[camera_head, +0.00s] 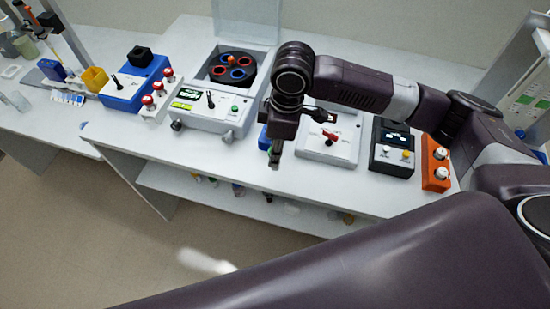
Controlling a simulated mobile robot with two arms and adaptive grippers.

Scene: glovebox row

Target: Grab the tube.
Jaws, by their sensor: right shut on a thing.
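My right gripper (276,158) reaches down over the bench's front part, between the centrifuge and a white panel with a red lever. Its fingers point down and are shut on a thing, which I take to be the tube. The tube is too small and hidden by the fingers to make out. A blue object (264,138) shows just left of the fingers, partly covered by the gripper. My left gripper is not in view.
The centrifuge (228,112) stands left of the gripper with its lid up. The red-lever panel (322,150), a black control box (392,148) and an orange box (436,163) stand to the right. A blue device (133,86) stands left. The bench's front edge is close.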

